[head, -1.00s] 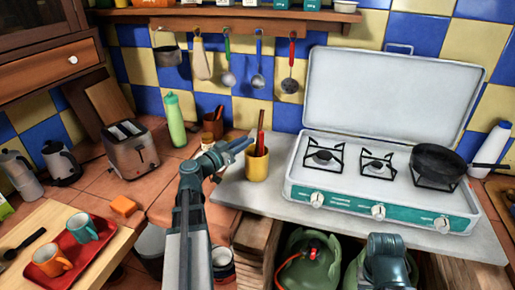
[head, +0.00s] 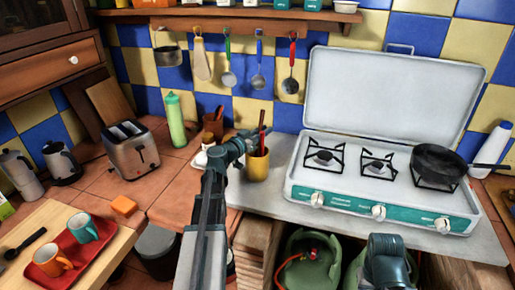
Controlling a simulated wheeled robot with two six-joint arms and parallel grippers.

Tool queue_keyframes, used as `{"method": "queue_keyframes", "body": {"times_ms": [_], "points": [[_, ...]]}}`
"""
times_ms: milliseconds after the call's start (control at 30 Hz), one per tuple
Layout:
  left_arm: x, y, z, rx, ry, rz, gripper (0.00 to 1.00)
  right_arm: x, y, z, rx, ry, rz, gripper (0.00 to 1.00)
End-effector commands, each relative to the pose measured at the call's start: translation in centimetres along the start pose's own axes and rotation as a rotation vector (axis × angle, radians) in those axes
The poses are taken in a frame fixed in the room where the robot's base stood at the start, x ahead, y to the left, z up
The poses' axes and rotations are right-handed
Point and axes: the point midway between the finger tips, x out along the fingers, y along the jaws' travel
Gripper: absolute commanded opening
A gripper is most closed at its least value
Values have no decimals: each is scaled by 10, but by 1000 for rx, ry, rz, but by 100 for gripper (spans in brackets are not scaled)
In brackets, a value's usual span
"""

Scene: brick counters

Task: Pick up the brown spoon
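A yellow cup (head: 257,167) stands at the left end of the grey counter with reddish-brown handles (head: 262,120) upright in it; one may be the brown spoon, but I cannot tell. My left gripper (head: 254,138) is at the cup's rim, its fingers beside or around these handles. Whether the fingers are open or shut is too small to see. A dark brown or black spoon (head: 25,243) lies on the wooden table at the far left, well away from the gripper. My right gripper is not in view; only a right arm part shows at the bottom.
A camping stove (head: 380,205) with a dark pan (head: 445,163) stands right of the cup. A brown cup (head: 213,127), a green bottle (head: 176,122) and a toaster (head: 131,150) stand to the left. Several utensils hang on the wall. A red tray (head: 77,250) holds two mugs.

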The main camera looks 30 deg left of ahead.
Motion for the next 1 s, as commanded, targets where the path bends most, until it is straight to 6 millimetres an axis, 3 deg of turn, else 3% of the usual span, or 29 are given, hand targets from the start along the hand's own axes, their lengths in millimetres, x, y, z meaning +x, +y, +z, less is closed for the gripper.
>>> {"method": "queue_keyframes", "body": {"times_ms": [233,400,1000], "points": [[4,0,0,0,0,0,26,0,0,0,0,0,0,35],[4,0,0,0,0,0,0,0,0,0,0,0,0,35],[4,0,0,0,0,0,0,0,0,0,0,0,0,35]]}}
